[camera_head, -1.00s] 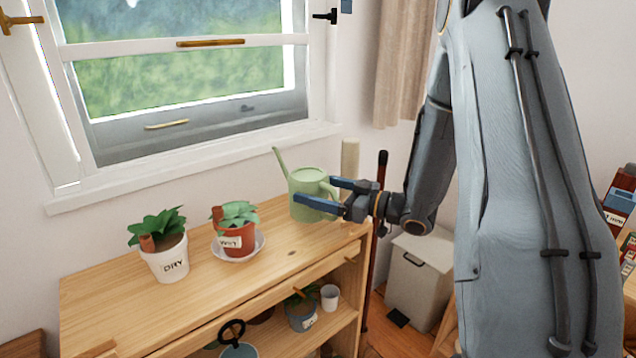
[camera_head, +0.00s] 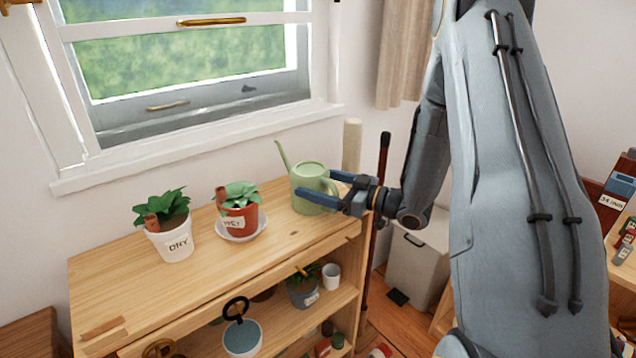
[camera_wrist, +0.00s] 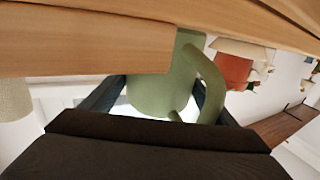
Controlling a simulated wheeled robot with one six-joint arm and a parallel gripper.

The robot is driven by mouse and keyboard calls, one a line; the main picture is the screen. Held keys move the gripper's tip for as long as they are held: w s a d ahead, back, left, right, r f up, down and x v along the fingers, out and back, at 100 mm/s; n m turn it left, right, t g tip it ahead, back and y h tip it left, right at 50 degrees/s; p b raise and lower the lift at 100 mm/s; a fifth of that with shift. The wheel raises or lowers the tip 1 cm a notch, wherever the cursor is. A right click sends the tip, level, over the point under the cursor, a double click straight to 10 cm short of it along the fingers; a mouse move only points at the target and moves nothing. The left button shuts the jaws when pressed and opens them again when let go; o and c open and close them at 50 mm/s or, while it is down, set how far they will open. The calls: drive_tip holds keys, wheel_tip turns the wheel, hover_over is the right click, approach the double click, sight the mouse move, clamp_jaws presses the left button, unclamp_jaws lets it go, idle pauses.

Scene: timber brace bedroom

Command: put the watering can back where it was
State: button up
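The pale green watering can (camera_head: 308,183) stands upright on the wooden shelf unit's top (camera_head: 275,245), near its right back corner. Its spout points up and left, and its handle faces my gripper. My gripper (camera_head: 318,184) reaches in from the right, with one blue finger in front of the can and the other behind it, partly hidden. In the wrist view the can (camera_wrist: 155,97) sits between the two fingers (camera_wrist: 158,98), with its handle curving at the right. The fingers are apart. Whether they touch the can is unclear.
A pale cylinder (camera_head: 351,147) and dark pole (camera_head: 383,160) are behind my gripper. A bin (camera_head: 418,265) stands right. The top's front is mostly clear.

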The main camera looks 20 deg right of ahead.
drive_tip(key=o, duration=0.3)
drive_tip(key=shift+o, duration=0.2)
drive_tip(key=shift+r, duration=0.15)
drive_tip(key=shift+s+d, duration=0.15)
drive_tip(key=shift+d, duration=0.05)
drive_tip(key=b+v, duration=0.1)
drive_tip(key=v, duration=1)
drive_tip(key=shift+s+d+b, duration=0.15)
drive_tip(key=shift+s+b, duration=0.1)
drive_tip(key=shift+b, duration=0.15)
